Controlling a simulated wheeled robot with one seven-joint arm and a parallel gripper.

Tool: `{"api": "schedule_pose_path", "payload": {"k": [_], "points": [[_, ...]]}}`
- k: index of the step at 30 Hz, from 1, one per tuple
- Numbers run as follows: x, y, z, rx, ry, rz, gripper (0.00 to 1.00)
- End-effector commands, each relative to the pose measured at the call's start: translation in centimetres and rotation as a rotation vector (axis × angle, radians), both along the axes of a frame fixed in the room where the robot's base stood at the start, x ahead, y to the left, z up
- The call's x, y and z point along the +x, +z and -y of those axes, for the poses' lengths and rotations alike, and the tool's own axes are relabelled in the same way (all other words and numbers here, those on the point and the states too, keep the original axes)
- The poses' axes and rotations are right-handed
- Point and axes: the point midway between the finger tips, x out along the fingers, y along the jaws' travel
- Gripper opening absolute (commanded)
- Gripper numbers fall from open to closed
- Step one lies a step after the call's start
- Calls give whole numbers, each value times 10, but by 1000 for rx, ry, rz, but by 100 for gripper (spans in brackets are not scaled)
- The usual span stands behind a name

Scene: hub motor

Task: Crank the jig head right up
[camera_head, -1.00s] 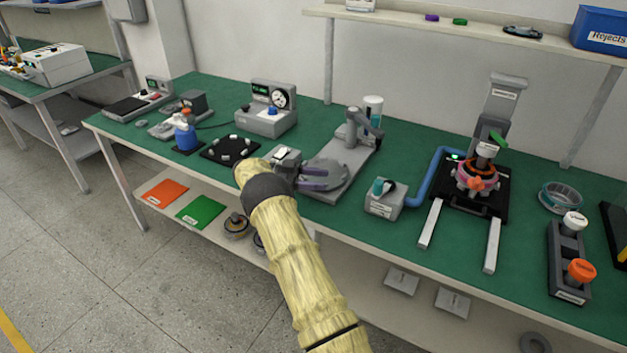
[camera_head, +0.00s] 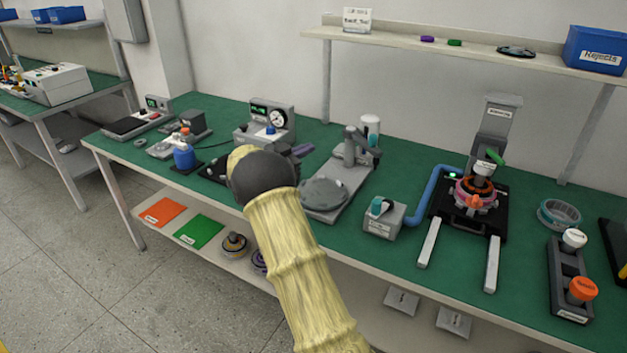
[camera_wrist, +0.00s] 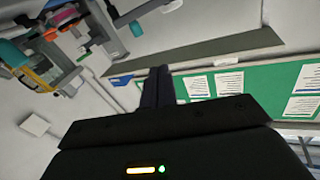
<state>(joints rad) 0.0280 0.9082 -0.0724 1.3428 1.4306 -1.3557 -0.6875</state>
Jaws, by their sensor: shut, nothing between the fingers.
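The jig (camera_head: 459,210) stands at the right of the green bench, on a black base with two pale rails toward the front edge. Its grey column (camera_head: 496,125) carries a head (camera_head: 484,169) with a white top and a green handle (camera_head: 495,158). The head sits low, just over an orange and pink round part (camera_head: 476,192); whether they touch is unclear. My gripper (camera_head: 302,150) is well left of the jig, raised above the bench, mostly hidden behind my wrist. The wrist view shows its fingers (camera_wrist: 157,88) shut and empty.
Between my gripper and the jig stand a grey fixture with a round plate (camera_head: 324,194) and a small grey box (camera_head: 383,219) with a teal knob. A blue pipe (camera_head: 428,194) curves beside the jig. A shelf with a blue Rejects bin (camera_head: 597,50) hangs behind.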

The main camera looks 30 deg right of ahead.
Motion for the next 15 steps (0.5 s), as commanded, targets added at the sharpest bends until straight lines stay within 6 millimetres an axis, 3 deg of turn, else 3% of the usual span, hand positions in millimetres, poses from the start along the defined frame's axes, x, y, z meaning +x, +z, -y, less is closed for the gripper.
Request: {"api": "schedule_pose_path", "payload": {"k": [3,8,11,15], "points": [[19,20,-23,44,274,-17,0],[23,23,-74,148,620,-103,0],[8,14,-113,237,814,-195,0],[-40,-9,-167,382,1041,-374,0]]}}
